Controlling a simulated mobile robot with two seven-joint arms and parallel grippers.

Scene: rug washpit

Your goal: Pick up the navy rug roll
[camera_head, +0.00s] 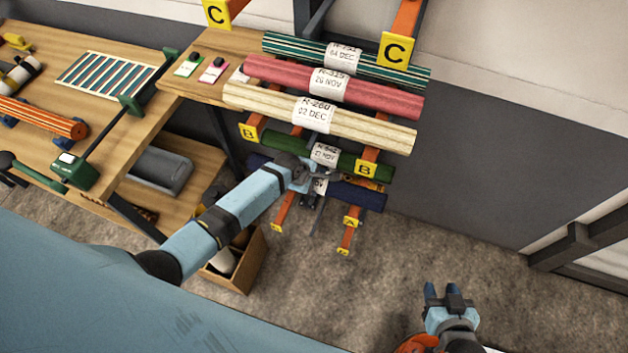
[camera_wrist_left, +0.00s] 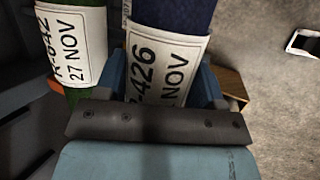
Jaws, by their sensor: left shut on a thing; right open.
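The navy rug roll (camera_head: 361,195) is at the lowest tier of the wall rack, by the A tags, below the green roll. My left gripper (camera_head: 314,178) is shut around its middle, at the white label. In the left wrist view the navy roll (camera_wrist_left: 186,14) lies between the two blue fingers of my left gripper (camera_wrist_left: 163,82), its label facing the camera. My arm and gripper hide part of the roll, and I cannot tell whether it still rests on its arms. My right gripper (camera_head: 443,293) is open and empty at the lower right, above the floor.
The green roll (camera_head: 372,167) lies close above, on the B arms. Cream (camera_head: 370,130), red (camera_head: 384,99) and striped (camera_head: 393,72) rolls lie higher. A wooden box (camera_head: 252,266) stands below my left arm, and a workbench (camera_head: 100,50) is left.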

